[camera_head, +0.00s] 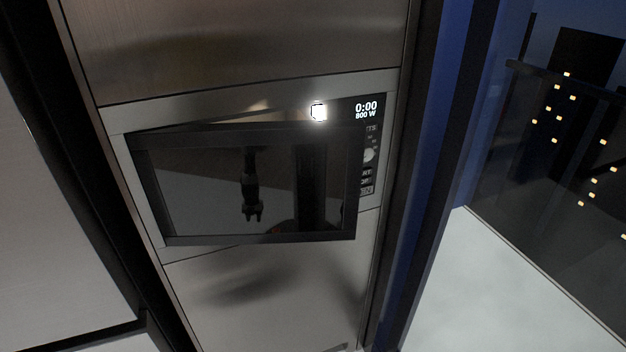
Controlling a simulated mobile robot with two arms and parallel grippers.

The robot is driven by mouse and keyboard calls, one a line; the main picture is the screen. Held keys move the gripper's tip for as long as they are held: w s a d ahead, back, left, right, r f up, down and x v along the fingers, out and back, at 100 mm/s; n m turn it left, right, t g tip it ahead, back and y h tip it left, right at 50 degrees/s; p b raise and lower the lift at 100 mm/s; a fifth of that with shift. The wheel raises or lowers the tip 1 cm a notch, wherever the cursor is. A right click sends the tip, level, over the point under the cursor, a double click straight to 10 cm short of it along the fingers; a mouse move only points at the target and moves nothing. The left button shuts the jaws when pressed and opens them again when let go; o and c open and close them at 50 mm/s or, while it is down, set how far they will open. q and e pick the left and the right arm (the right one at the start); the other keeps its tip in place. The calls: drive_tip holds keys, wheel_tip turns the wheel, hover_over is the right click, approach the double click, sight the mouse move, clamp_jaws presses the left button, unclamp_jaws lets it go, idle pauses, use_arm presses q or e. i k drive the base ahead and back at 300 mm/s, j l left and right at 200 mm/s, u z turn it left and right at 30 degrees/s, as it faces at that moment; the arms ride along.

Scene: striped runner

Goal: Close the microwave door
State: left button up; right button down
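The microwave (118,121) is built into a tall steel cabinet, with a grey frame around it. Its dark glass door (200,190) stands partly open, hinged at the left, with its right edge swung out from the frame. A bright light and part of the inside show in the gap above the door. The control panel (367,135) at the right reads 0:00 and 800 W, and the door's edge is close to it. The door glass shows a dark reflection of an arm with a gripper. Neither of my grippers is directly in view.
Steel cabinet panels lie above (240,45) and below (270,300) the microwave. A pale panel (50,220) stands at the left. At the right are a blue strip (425,150), a pale floor (500,290) and dark glass with small lights. Nothing visible stands in front of the door.

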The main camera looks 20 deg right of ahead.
sight(275, 182)
drive_tip(key=i+j+z, duration=0.45)
drive_tip(key=j+z, duration=0.15)
drive_tip(key=i+j+z, duration=0.15)
drive_tip(key=j+z, duration=0.15)
drive_tip(key=j, duration=0.15)
drive_tip(key=z, duration=0.4)
